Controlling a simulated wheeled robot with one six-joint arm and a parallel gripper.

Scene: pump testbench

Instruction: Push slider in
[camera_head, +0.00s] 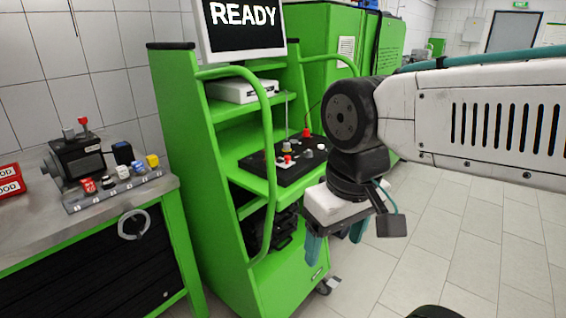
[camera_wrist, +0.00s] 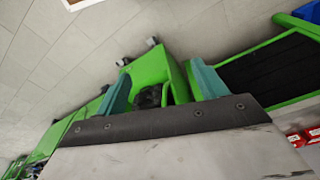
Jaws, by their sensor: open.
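A black control panel (camera_head: 284,160) with several small red, white and grey knobs lies on the middle shelf of the green testbench cart (camera_head: 285,275). I cannot tell which part on it is the slider. My gripper (camera_head: 336,240) points down in front of the cart, to the right of and lower than the panel, apart from it. Its two teal fingers are spread and empty. In the wrist view the open fingers (camera_wrist: 162,85) show over the green cart (camera_wrist: 150,68) and the floor; the panel cannot be made out there.
A screen (camera_head: 242,28) reading READY tops the cart, and curved green rails (camera_head: 268,150) flank its shelves. A workbench (camera_head: 95,222) on the left holds a black device (camera_head: 78,158) and several coloured parts. Tiled floor (camera_head: 460,240) is free on the right.

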